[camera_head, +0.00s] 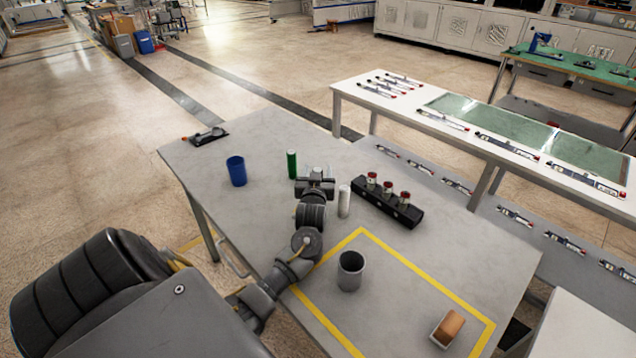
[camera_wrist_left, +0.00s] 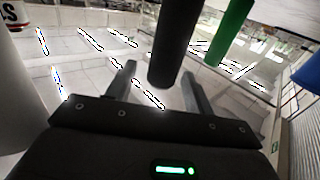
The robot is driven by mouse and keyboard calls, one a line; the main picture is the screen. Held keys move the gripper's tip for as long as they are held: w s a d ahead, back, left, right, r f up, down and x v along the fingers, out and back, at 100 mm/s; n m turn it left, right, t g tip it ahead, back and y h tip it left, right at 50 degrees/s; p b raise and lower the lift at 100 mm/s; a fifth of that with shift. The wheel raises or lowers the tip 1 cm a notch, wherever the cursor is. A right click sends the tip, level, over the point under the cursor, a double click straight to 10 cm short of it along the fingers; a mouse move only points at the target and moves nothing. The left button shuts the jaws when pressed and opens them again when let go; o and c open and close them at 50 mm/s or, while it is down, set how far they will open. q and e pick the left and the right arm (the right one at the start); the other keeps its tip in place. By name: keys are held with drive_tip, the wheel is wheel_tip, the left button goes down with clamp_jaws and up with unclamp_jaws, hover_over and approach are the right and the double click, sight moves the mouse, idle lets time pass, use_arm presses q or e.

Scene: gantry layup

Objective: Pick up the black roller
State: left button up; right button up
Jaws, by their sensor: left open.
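The black roller (camera_wrist_left: 170,45) stands out as a dark cylinder in the left wrist view, between the two fingers of my left gripper (camera_wrist_left: 158,82). The fingers are open, one on each side of it, and I see a gap on both sides. In the head view my left gripper (camera_head: 316,184) is over the grey table, between a green roller (camera_head: 292,164) and a white roller (camera_head: 344,201). There the gripper hides most or all of the black roller. The green roller also shows in the left wrist view (camera_wrist_left: 230,32). My right gripper is not in view.
A blue cup (camera_head: 237,171) stands to the left. A black holder (camera_head: 402,212) with red-topped pieces is to the right. A grey cup (camera_head: 350,272) and a tray with a brown block (camera_head: 449,326) are nearer, within yellow tape. The table's left part (camera_head: 200,170) is mostly clear.

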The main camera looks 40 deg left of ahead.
use_arm(q)
drive_tip(key=shift+w+a, duration=0.25)
drive_tip(key=shift+w, duration=0.05)
drive_tip(key=shift+c, duration=0.2)
clamp_jaws()
